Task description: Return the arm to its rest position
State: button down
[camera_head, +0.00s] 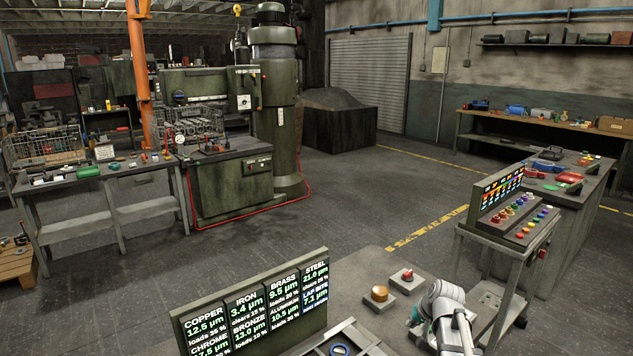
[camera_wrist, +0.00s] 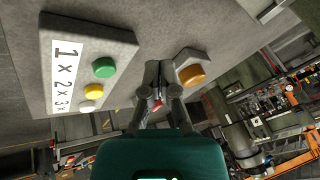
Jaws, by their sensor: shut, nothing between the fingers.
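My gripper (camera_wrist: 157,85) is shut and empty in the wrist view, its two fingers meeting over a grey surface. A red button (camera_wrist: 158,104) shows partly between the finger links. An amber button (camera_wrist: 191,75) on a grey block sits to the right of the fingers. In the head view my arm (camera_head: 446,312) is folded at the lower right, beside the red button (camera_head: 407,275) and the amber button (camera_head: 380,293). The gripper's fingers cannot be made out there.
A grey panel (camera_wrist: 118,41) marked 1x 2x 3x has green, yellow and white buttons. A display board (camera_head: 262,305) stands at the front, and a console (camera_head: 512,215) with coloured buttons stands at right. A green machine (camera_head: 235,175) and benches are farther off. Middle floor is clear.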

jog(key=s+a+g, duration=0.1)
jog(key=s+a, duration=0.1)
jog(key=s, duration=0.1)
jog(key=s+a+n+g, duration=0.1)
jog(key=s+a, duration=0.2)
jog(key=s+a+n+p, duration=0.1)
jog(key=s+a, duration=0.1)
jog(key=s, duration=0.1)
jog(key=shift+s+a+g+h, duration=0.15)
jog(key=shift+s+g+h, duration=0.1)
jog(key=shift+g+h, duration=0.15)
jog(key=s+a, duration=0.1)
jog(key=s, duration=0.1)
jog(key=s+a+g+h, duration=0.1)
jog(key=s, duration=0.2)
jog(key=s+a+n+g+p, duration=0.1)
jog(key=s, duration=0.1)
jog(key=shift+s+a+r+h, duration=0.15)
jog(key=shift+s+h, duration=0.15)
jog(key=c, duration=1.4)
grip_release()
dwell(1.3)
